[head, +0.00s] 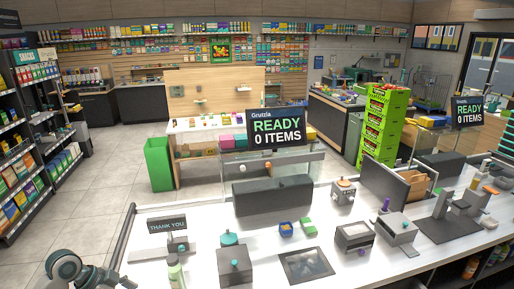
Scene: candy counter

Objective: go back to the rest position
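Part of my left arm shows at the bottom left corner, in front of the white counter (330,268). Its grey rounded links run to the right, and the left gripper (125,282) is small and cut by the bottom edge. I cannot tell whether its fingers are open or shut, and no held thing shows. My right arm and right gripper are not in view.
A green bin (159,164) and open tiled floor (110,190) lie beyond.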

